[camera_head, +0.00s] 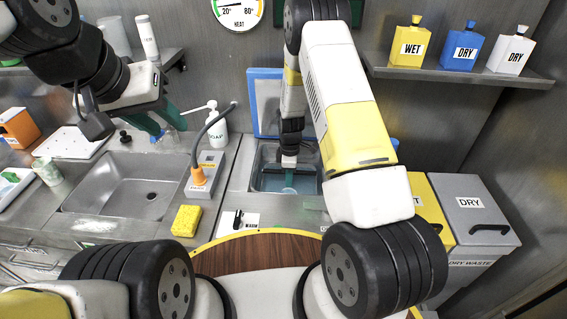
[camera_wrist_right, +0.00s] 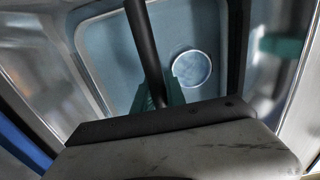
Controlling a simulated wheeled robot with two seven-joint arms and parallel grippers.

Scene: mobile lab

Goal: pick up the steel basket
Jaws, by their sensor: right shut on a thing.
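My right gripper (camera_head: 289,163) reaches down into the right-hand basin (camera_head: 258,165), which holds blue-tinted liquid. In the right wrist view, its green fingers (camera_wrist_right: 167,92) are shut on a dark bar (camera_wrist_right: 145,45), which looks like the handle of the steel basket. The basket's body is hard to tell apart from the basin. A small round pale thing (camera_wrist_right: 192,69) lies low in the basin beside the bar; it also shows in the head view (camera_head: 289,190). My left gripper (camera_head: 157,118) is open, its green fingers apart above the back of the left sink.
A soap bottle (camera_head: 217,130) and an orange-tipped grey device (camera_head: 203,172) stand left of the basin. A yellow sponge (camera_head: 186,221) lies in front. Yellow and grey waste bins (camera_head: 472,200) stand to the right. The left sink (camera_head: 125,185) is empty.

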